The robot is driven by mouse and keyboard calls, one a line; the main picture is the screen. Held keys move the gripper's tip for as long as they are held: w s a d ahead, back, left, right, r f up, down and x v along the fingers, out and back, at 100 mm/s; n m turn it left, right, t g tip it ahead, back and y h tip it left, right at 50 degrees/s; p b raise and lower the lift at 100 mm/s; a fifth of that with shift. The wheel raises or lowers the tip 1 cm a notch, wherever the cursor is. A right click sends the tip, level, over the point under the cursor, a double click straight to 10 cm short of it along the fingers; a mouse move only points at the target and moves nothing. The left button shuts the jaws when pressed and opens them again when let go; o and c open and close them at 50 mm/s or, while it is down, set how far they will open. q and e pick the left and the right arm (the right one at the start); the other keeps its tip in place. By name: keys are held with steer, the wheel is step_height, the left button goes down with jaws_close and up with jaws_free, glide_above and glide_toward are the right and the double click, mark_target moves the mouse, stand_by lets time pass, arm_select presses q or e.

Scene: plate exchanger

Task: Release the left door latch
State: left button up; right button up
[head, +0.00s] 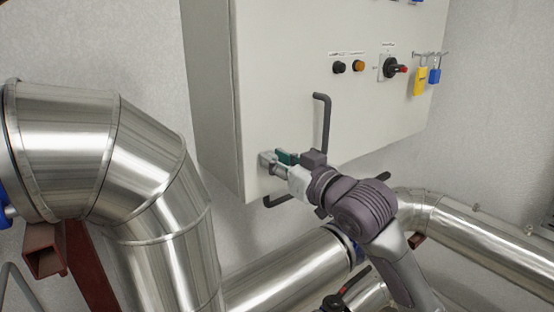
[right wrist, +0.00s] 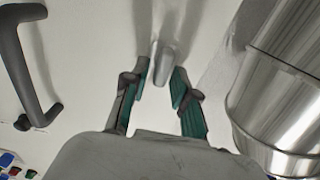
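The left door latch (head: 266,160) is a small grey metal piece at the lower left corner of the cabinet door. My right gripper (head: 282,165) is at the latch, coming from the right. In the right wrist view the grey latch (right wrist: 164,62) lies ahead of and partly between the fingertips of my right gripper (right wrist: 161,88). The green-padded fingers stand apart, with a visible gap to each side of the latch. I cannot tell how deep the latch sits between them. My left gripper is not in view.
The grey cabinet (head: 290,60) carries a dark bar handle (head: 321,120), which also shows in the right wrist view (right wrist: 22,65). A rotary switch (head: 391,68) and padlocks (head: 420,80) sit at upper right. Large metal pipes (head: 130,150) stand left of and below the cabinet.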

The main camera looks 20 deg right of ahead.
jaws_close()
steer(key=shift+n, duration=0.3)
steer(key=shift+s+a+f+n+p, duration=0.15)
steer(key=shift+n+p, duration=1.05)
steer(key=shift+n, duration=1.65)
steer(key=shift+a+f+n+p, duration=0.2)
steer(key=shift+n+p, duration=1)
steer(key=shift+n, duration=1.7)
steer(key=shift+s+a+f+n+p, duration=0.15)
steer(key=shift+n+p, duration=1.05)
steer(key=shift+n, duration=1.65)
steer(key=shift+w, duration=0.1)
steer(key=shift+o, duration=1.9)
jaws_free()
steer(key=shift+f, duration=0.1)
